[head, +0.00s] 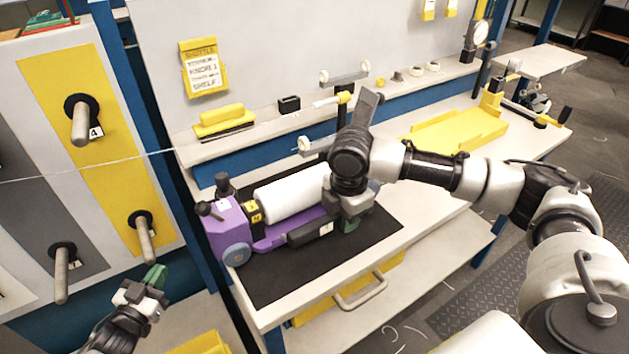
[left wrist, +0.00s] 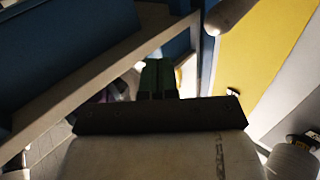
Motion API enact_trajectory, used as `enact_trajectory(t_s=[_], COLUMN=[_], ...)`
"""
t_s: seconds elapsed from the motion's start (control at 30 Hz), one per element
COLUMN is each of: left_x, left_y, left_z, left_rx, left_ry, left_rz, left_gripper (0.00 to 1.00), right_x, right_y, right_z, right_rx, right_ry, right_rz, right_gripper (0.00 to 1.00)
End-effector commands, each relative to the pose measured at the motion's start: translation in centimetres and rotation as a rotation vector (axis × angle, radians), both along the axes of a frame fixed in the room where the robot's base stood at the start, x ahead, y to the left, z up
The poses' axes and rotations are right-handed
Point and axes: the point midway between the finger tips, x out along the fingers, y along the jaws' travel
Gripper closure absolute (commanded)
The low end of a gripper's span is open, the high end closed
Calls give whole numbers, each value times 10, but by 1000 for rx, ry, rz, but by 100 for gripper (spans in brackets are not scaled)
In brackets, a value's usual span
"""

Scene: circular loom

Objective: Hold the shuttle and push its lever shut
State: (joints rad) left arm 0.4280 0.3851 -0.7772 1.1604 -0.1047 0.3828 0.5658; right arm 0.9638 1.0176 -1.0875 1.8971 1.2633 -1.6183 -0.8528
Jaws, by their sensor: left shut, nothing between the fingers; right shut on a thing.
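The purple shuttle (head: 228,228) lies on the black mat (head: 270,285) on the workbench, with a white spool (head: 290,195) along it. Dark knob-like parts (head: 222,186) stick up at its left end; I cannot tell which part is the lever or how it stands. My right gripper (head: 350,222) is at the shuttle's right end, shut on it; the arm hides that end. My left gripper (head: 154,276) is shut and empty, left of and lower in the picture than the shuttle, apart from it. Its green fingertips (left wrist: 158,78) are together in the left wrist view.
A board with pegs (head: 146,240) stands left, close to my left gripper. A thread (head: 90,166) runs across it. A yellow-handled brush (head: 222,120) is on the rear ledge. A yellow tray (head: 455,132) sits farther right. A drawer handle (head: 362,292) juts from the bench front.

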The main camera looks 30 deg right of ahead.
Motion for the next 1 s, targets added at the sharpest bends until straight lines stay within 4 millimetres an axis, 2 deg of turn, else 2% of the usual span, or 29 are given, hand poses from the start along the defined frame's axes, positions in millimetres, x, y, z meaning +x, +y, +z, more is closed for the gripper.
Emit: enact_trajectory(t_s=[0.03,0.23,0.4,0.5,0.7,0.87,1.0], left_x=[5,0,-21,-33,-46,-51,-60], left_y=[-9,-47,-82,-100,-127,-134,-134], left_z=[26,119,193,225,270,298,314], left_rx=[-15,-53,12,110,375,594,788], left_ry=[-52,-239,-475,-669,-1148,-1542,-1873], left_rz=[-54,-301,-566,-714,-962,-1174,-1441], left_gripper=[100,100,100,100,100,100,100], right_x=[-4,-4,-4,-4,-4,-4,-4], right_y=[1,2,2,2,2,2,2], right_z=[-7,-7,-7,-7,-7,-7,-7], right_rx=[-1,0,0,0,0,0,0], right_ry=[19,19,19,19,19,19,19], right_rz=[5,5,5,5,5,5,5], right_gripper=[100,100,100,100,100,100,100])
